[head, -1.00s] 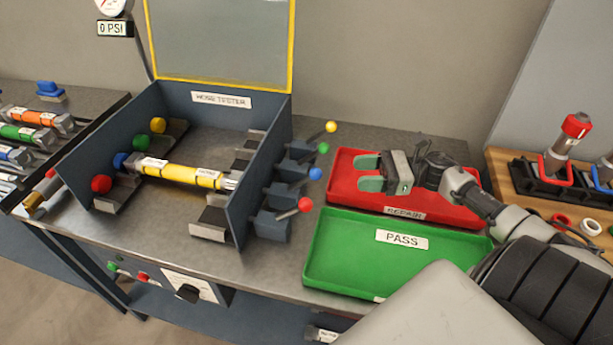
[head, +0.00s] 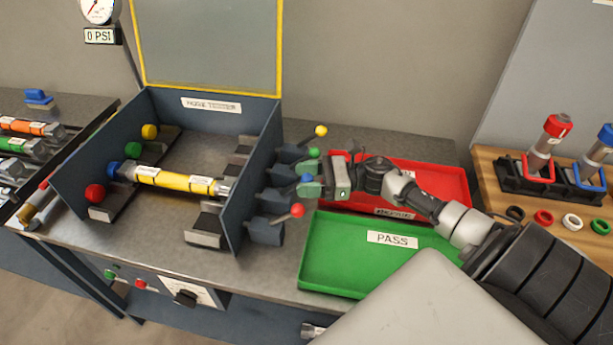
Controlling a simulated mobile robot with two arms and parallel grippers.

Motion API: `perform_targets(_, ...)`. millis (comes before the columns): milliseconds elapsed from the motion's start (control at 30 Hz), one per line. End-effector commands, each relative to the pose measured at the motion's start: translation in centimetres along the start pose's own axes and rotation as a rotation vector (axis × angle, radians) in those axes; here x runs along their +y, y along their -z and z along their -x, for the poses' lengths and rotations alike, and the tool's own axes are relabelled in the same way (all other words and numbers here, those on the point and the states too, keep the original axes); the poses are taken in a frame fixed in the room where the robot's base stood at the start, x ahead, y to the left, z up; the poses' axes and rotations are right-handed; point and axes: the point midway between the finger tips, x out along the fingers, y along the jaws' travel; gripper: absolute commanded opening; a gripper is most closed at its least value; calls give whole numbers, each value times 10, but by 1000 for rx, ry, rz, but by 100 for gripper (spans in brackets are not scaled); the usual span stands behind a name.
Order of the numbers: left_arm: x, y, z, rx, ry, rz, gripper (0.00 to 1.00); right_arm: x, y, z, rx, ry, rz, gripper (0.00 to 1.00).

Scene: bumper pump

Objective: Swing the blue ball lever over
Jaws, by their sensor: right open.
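The blue ball lever (head: 306,178) is on the right outer side of the hose tester (head: 245,190), in a row with yellow (head: 321,131), green (head: 314,153) and red (head: 297,210) ball levers. My right gripper (head: 311,173) is open at the blue ball, its green fingertips pointing left. The blue ball appears between the fingertips; I cannot tell whether they touch it. The upper fingertip partly overlaps the green ball's area. A yellow hose (head: 175,180) lies in the tester, its left end by another blue ball (head: 113,169). My left gripper is not in view.
A red tray (head: 440,180) lies under my right forearm, and a green PASS tray (head: 340,262) is in front of it. A gauge display (head: 100,36) reads 0 PSI. The tester's lid (head: 210,45) stands open. A wooden surface (head: 490,165) holds a rack at right.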

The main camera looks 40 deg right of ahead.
Motion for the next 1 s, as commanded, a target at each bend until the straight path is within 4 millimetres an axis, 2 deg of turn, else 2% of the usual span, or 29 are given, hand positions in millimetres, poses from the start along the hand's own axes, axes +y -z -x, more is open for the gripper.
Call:
perform_targets(133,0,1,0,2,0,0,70,0,0,0,0,0,0,56)
perform_targets(167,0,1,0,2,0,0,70,0,0,0,0,0,0,53)
perform_targets(500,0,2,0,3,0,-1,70,0,0,0,0,0,0,1)
perform_targets(767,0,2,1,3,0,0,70,0,-1,0,11,0,-2,0)
perform_targets(1000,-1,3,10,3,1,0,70,-2,-9,-6,101,-3,-24,0)
